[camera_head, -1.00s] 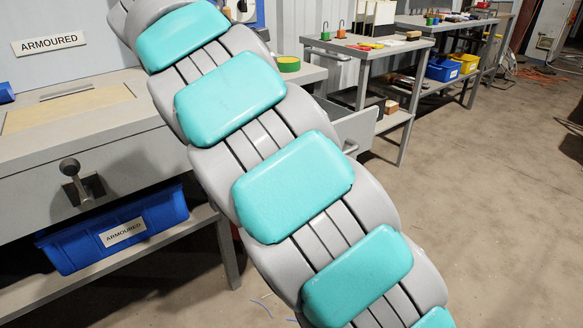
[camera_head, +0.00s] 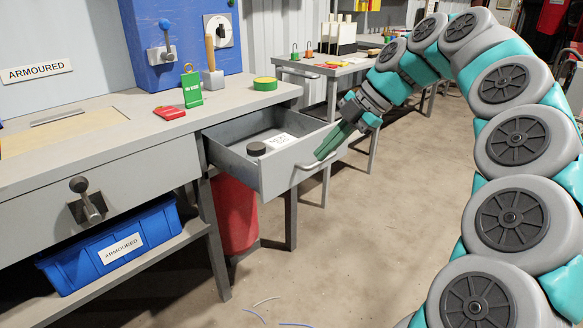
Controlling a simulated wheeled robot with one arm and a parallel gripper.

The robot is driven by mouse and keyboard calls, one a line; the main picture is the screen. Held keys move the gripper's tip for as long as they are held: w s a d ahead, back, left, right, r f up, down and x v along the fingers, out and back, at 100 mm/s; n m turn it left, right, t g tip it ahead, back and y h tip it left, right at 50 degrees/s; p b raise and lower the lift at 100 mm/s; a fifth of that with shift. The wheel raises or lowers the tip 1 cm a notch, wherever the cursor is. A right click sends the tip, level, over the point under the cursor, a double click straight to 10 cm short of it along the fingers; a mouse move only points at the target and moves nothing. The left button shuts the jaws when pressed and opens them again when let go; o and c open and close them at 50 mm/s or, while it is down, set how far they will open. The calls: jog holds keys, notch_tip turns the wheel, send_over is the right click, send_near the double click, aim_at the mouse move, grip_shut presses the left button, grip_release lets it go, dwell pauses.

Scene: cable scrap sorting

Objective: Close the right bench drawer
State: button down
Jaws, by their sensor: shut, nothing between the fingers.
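The right bench drawer (camera_head: 241,172) is grey and stands pulled out from the bench (camera_head: 120,110). A dark round puck and a white printed label or card lie inside it. Its curved handle (camera_head: 318,163) is on the front panel. My gripper (camera_head: 325,150) has green fingers, which are shut with nothing between them. The fingertips are at the drawer's front panel, close to the handle. I cannot tell whether they touch it.
A blue cabinet (camera_head: 176,45), a green tape roll (camera_head: 265,84), a green tag (camera_head: 192,88) and a red item (camera_head: 169,113) stand on the bench. A red bin (camera_head: 234,212) is under the drawer. Another bench (camera_head: 330,68) stands behind. The floor in front (camera_head: 345,240) is mostly clear.

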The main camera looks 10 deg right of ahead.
send_near(272, 184)
notch_tip(272, 184, down, 4)
jog(key=s, duration=0.3)
jog(key=shift+w+a+p, duration=0.45)
jog(key=shift+w+a, duration=0.25)
jog(key=shift+w, duration=0.2)
jog(key=shift+w+a+p, duration=0.4)
jog(key=shift+w+a, duration=0.3)
jog(key=shift+w, duration=0.2)
jog(key=shift+w+a, duration=0.1)
